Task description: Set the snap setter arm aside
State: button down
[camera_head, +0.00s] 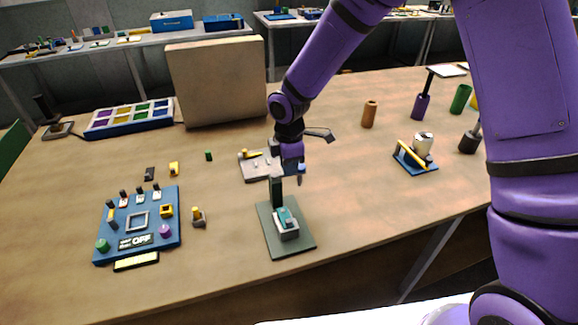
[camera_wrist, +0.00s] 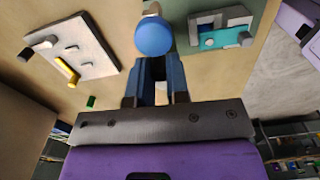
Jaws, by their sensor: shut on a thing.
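My gripper (camera_head: 292,167) hangs over the table, just behind and above the snap setter, its fingers closed. In the wrist view the fingers (camera_wrist: 162,80) are close together on a pale piece, with a round blue knob (camera_wrist: 153,36) just past their tips. I take this as the snap setter arm; most of it is hidden. The setter's green base (camera_head: 298,240) stands on the table with a dark upright post (camera_head: 277,192) and a grey block (camera_head: 287,230) carrying a teal piece (camera_wrist: 238,38). Whether the arm touches the post cannot be told.
A pale board with pegs and a yellow piece (camera_head: 254,168) lies behind the setter. A big tan box (camera_head: 217,80) stands behind.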

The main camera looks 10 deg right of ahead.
jog(key=shift+w+d+f+n, duration=0.1)
jog(key=shift+w+d+n, duration=0.1)
jog(key=shift+n, duration=0.2)
jog(key=c, duration=1.1)
grip_release()
jog(key=shift+a, duration=0.1)
jog(key=shift+r, duration=0.3)
notch_tip(320, 180, up, 10)
jog(key=shift+r, duration=0.15)
